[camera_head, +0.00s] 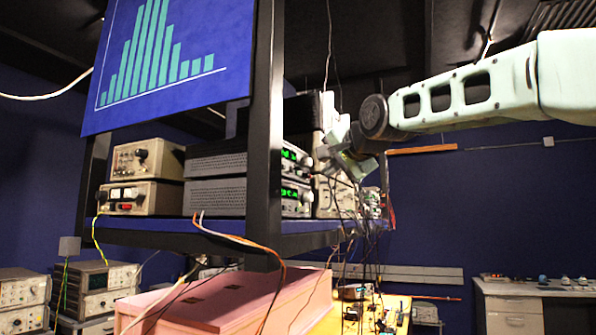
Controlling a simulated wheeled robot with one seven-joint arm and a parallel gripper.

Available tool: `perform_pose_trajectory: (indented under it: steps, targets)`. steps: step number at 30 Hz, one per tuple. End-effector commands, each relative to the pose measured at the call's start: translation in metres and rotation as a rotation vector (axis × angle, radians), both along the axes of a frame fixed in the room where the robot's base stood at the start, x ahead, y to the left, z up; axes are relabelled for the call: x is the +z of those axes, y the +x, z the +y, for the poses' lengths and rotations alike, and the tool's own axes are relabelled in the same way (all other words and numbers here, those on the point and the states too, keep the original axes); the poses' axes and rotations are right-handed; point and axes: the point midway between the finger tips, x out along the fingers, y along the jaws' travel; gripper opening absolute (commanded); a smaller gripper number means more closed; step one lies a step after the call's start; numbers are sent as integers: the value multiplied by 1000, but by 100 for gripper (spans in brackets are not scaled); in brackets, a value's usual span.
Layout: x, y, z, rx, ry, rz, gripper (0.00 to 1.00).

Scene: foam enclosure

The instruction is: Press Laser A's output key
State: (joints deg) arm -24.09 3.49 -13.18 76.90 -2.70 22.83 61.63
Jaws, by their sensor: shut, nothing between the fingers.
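Two grey stacked units with green displays stand on the blue shelf (222,238): an upper unit (215,162) and a lower unit (215,196). Their front panels face right and show at a steep angle, with round knobs. No label for Laser A is readable, and I cannot make out its output key. My gripper (331,166) is shut and empty. It is in front of the panels on the right, close to the upper unit's knob; I cannot tell whether it touches anything. It partly hides a pale instrument (328,195) with cables behind it.
A black post (265,120) and a blue chart board (170,60) stand before the shelf. Beige instruments (145,178) sit at its left. Loose cables hang below my gripper. A pink box (230,300) and a cluttered yellow bench (395,308) are below. The right side is open.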

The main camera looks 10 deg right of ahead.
Motion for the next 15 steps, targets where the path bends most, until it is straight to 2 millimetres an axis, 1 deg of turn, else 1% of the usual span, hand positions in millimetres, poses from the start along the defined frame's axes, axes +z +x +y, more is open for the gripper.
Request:
perform_pose_trajectory:
  steps: [1,6,10,15]
  targets:
    - [1,5,7,3,-3,2,0]
    - [0,17,23,1,-2,0,0]
    - [0,23,31,0,-1,0,0]
    - [0,26,36,0,-1,0,0]
